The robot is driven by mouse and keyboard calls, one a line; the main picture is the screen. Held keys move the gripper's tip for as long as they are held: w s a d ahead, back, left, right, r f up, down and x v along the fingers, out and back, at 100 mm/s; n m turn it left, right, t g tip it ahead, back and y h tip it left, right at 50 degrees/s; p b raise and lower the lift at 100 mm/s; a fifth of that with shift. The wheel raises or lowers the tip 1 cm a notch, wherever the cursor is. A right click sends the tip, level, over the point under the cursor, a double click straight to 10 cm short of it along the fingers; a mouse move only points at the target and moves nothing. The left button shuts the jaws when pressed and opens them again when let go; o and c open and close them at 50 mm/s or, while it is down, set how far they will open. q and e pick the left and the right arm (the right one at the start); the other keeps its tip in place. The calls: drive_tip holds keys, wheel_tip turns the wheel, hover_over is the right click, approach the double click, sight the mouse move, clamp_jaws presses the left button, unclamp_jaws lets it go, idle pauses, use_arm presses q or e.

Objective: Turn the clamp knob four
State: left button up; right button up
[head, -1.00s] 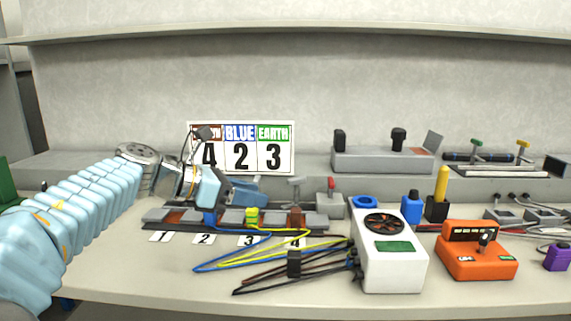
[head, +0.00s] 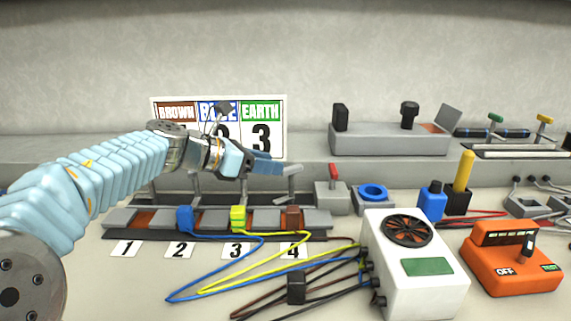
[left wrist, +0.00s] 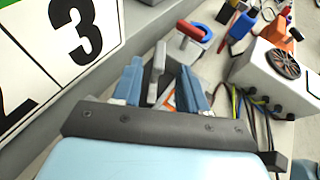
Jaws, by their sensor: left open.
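My right gripper is not in view.
A sign (head: 264,122) stands behind my left gripper. A grey block with a red lever (head: 333,173) and a blue ring (head: 373,192) are right of the knob. A white box with a fan (head: 418,265) and loose wires lie in front. An orange switch box (head: 513,261) is farther right.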

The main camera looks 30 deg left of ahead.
sight(291, 167)
use_arm(q)
drive_tip(key=x, duration=0.5)
drive_tip(key=shift+w+d+f, duration=0.15)
drive_tip(key=shift+w, duration=0.1)
clamp_jaws()
